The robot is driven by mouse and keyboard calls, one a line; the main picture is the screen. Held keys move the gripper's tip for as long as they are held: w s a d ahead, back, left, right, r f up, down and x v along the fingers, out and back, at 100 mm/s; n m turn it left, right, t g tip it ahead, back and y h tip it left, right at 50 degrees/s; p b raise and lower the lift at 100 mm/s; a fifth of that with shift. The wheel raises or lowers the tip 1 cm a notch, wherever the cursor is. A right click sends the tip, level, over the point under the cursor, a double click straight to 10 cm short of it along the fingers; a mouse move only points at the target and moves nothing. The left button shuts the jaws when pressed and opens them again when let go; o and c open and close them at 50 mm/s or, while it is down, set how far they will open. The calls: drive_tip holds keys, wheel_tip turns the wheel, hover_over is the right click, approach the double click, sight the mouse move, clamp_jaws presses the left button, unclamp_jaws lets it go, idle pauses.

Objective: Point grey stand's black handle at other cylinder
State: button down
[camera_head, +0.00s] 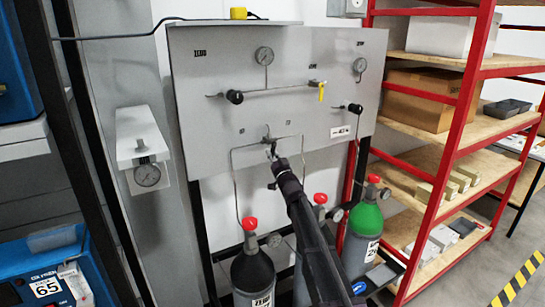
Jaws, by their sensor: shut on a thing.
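The grey stand (200,100) has an upright panel with gauges and tubing, seen in the head view. At its lower middle is a small valve (267,138) where tubes from the left and right meet. My gripper (271,154) is at this valve, shut on its black handle, which is mostly hidden by the fingers; its exact direction cannot be told. A dark cylinder (253,272) with a red cap stands below left. Another red-capped cylinder (300,283) is mostly hidden behind my arm. A green-topped cylinder (363,228) stands below right.
Two black knobs (235,97) (354,107) and a yellow lever (321,91) sit higher on the panel. A red shelf rack (462,90) with boxes stands close on the right. A wall gauge (147,175) and blue equipment (45,270) are on the left.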

drive_tip(key=shift+w+d+r+n+g+y+p, duration=0.6)
drive_tip(key=shift+n+g+p, duration=1.15)
drive_tip(key=shift+n, duration=2.6)
drive_tip(key=shift+w+d+r+n+g+y+p, duration=0.6)
drive_tip(key=shift+n+g+p, duration=1.1)
drive_tip(key=shift+n, duration=2.6)
drive_tip(key=shift+w+d+r+n+g+y+p, duration=0.35)
drive_tip(key=shift+d+r+n+g+y+p, duration=0.95)
drive_tip(key=shift+n, duration=3.05)
drive_tip(key=shift+a+f+h+p, duration=0.4)
drive_tip(key=shift+a+f+p, duration=0.15)
drive_tip(key=shift+p, duration=0.2)
drive_tip(key=shift+d, duration=0.1)
drive_tip(key=c, duration=0.6)
unclamp_jaws()
drive_tip(key=shift+f, duration=0.1)
drive_tip(key=shift+c, duration=0.2)
drive_tip(key=shift+o, duration=0.2)
drive_tip(key=shift+s, duration=0.1)
drive_tip(key=shift+s, duration=0.1)
